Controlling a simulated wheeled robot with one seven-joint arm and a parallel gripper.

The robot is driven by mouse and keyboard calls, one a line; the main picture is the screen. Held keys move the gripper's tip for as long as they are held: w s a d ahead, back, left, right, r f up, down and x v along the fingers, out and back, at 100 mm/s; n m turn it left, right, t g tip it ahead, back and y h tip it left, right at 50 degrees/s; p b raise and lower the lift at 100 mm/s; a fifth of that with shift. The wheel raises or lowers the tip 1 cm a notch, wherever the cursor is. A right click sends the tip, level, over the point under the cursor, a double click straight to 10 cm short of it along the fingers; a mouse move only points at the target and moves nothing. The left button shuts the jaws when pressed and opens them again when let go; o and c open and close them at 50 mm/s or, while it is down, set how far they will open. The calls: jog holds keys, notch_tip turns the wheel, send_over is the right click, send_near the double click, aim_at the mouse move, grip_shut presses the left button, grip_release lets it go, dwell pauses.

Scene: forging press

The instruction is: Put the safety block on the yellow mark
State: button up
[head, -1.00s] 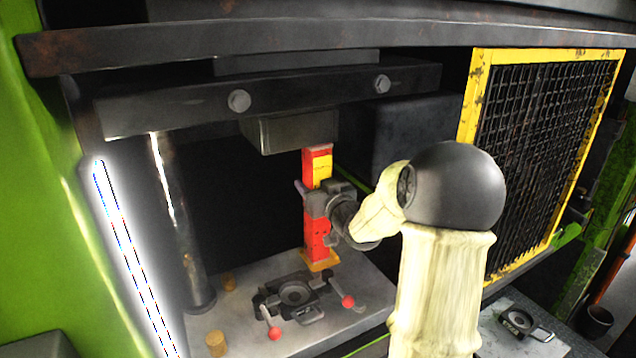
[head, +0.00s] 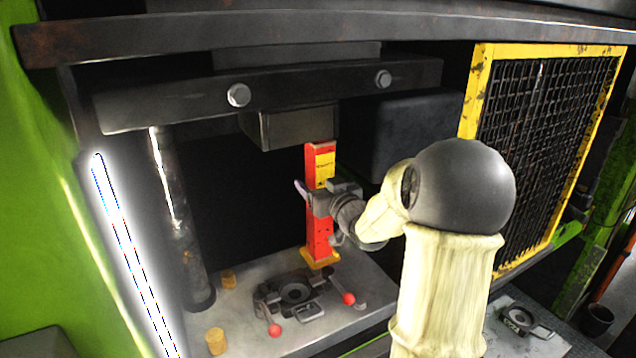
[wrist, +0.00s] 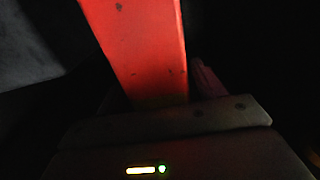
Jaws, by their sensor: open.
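The safety block is a tall red post (head: 318,232) with a yellow label, standing upright on the press bed in the head view. Its foot rests on the yellow mark (head: 320,259), which shows as a yellow patch around the base. My gripper (head: 312,198) is open at about the block's mid-height, at its front, with a finger on the left side. In the wrist view the red block (wrist: 145,50) rises close in front of my gripper (wrist: 165,120). Whether the fingers touch it cannot be told. The wrist view is dark.
The upper die (head: 290,128) hangs just above and left of the block's top. A round die fixture with red-knobbed clamps (head: 295,292) sits in front on the bed. Two tan pegs (head: 216,341) stand at left. A yellow-framed mesh guard (head: 545,150) is at right.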

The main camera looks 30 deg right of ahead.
jog(key=s+b, duration=0.2)
jog(key=s, duration=0.9)
jog(key=shift+b, duration=0.4)
jog(key=shift+d, duration=0.15)
jog(key=shift+w, duration=0.1)
